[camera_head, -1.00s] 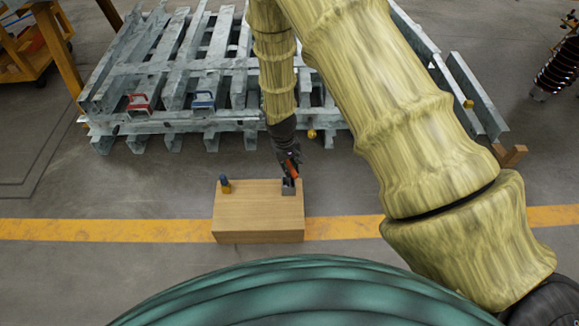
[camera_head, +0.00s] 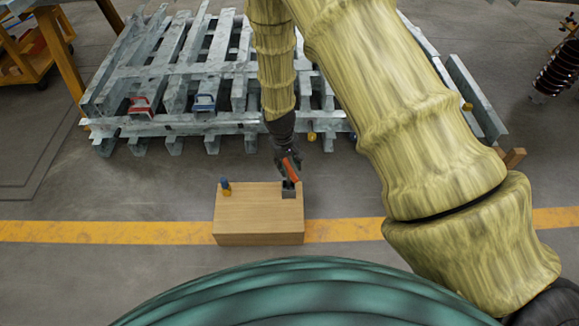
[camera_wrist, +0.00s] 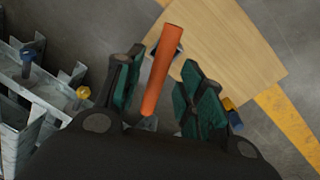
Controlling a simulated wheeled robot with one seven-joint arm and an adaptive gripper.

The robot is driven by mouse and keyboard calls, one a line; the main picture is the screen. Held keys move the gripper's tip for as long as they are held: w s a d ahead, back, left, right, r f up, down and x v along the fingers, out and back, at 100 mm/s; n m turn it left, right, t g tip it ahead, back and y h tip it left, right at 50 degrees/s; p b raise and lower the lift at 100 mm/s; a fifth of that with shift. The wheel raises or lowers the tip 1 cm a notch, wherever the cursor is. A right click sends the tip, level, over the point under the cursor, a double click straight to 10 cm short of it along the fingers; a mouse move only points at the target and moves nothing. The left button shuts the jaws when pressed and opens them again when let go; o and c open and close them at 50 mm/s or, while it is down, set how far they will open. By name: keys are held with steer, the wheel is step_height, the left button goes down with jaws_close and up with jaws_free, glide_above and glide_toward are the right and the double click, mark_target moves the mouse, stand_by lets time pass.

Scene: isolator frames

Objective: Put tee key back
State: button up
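The tee key (camera_head: 290,170) shows as an orange bar handle at the right end of a wooden box, just above a small grey holder (camera_head: 288,193). My gripper (camera_head: 287,167) is at the handle, reaching down from the arm above. In the wrist view, the orange handle (camera_wrist: 161,72) lies between the two finger pads of my gripper (camera_wrist: 163,75). The fingers stand apart, with gaps visible on both sides of the bar. The key's stem is hidden, so I cannot tell how deep it sits in the holder.
The wooden box (camera_head: 250,215) stands on the floor across a yellow line (camera_head: 120,231). A small blue-and-yellow item (camera_head: 226,187) stands at its left end. A galvanised metal frame (camera_head: 180,70) lies behind it, with red (camera_head: 140,105) and blue (camera_head: 204,102) handled parts.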

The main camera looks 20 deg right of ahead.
step_height(320, 180, up, 8)
steer(key=r+p, duration=0.1)
steer(key=p, duration=0.2)
steer(key=s+d+f+y, duration=0.1)
steer(key=s+f, duration=0.5)
steer(key=s, duration=0.4)
steer(key=s+d+f, duration=0.1)
steer(key=s+f, duration=0.6)
steer(key=s, duration=0.2)
steer(key=s+d+f+m, duration=0.1)
steer(key=s, duration=1.5)
steer(key=shift+s+d+f+m, duration=0.15)
steer(key=shift+d+f+m, duration=0.15)
steer(key=shift+d+f, duration=0.05)
step_height(320, 180, up, 28)
steer(key=p, duration=2.8)
steer(key=shift+r, duration=0.2)
